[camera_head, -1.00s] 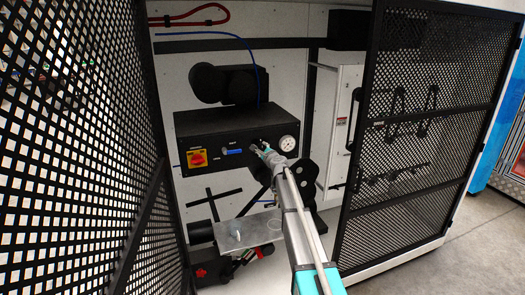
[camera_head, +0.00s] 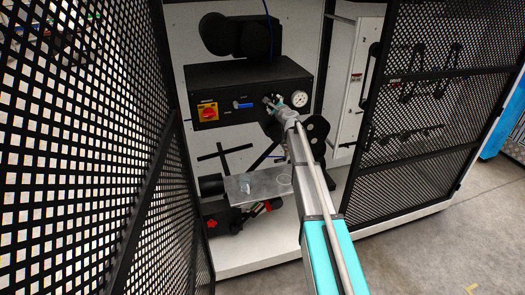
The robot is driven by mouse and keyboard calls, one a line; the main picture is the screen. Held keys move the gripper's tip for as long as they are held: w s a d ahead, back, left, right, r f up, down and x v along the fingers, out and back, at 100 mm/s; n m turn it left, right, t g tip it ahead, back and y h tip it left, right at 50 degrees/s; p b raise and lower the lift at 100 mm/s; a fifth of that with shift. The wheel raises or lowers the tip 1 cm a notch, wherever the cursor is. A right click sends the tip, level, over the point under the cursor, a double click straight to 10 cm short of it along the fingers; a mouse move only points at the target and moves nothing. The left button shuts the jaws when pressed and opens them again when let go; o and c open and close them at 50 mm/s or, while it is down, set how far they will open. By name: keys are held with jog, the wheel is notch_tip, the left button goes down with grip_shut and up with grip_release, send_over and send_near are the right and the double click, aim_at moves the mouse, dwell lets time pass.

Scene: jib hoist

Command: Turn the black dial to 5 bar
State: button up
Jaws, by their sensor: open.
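The black control box (camera_head: 225,75) stands inside the cabinet. A round white pressure gauge (camera_head: 299,98) is at the right end of its front panel; its reading is too small to tell. My gripper (camera_head: 273,103) is open at the panel, just left of the gauge. The black dial is mostly hidden by my gripper, and I cannot tell whether the fingers touch it. A red rotary switch on a yellow plate (camera_head: 208,112) and a blue lever (camera_head: 242,105) sit further left on the panel.
Black mesh door panels stand at left (camera_head: 80,150) and right (camera_head: 425,110), leaving the cabinet opening between them. Grey floor is clear at lower right.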

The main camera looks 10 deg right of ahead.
jog(key=m, duration=0.6)
jog(key=shift+d+y, duration=0.1)
jog(key=shift+y, duration=0.2)
jog(key=m+b, duration=0.1)
jog(key=m, duration=0.5)
jog(key=shift+d+t, duration=0.1)
jog(key=shift+t, duration=0.2)
jog(key=s+d, duration=0.2)
jog(key=s, duration=1.2)
jog(key=s+a+f+n+g+y, duration=0.4)
jog(key=s+a+f+n+g, duration=0.3)
jog(key=s+a+n, duration=0.6)
jog(key=shift+a+f+n+g, duration=0.3)
jog(key=shift+f+n, duration=0.8)
jog(key=shift+n, duration=1.8)
jog(key=shift+d, duration=0.1)
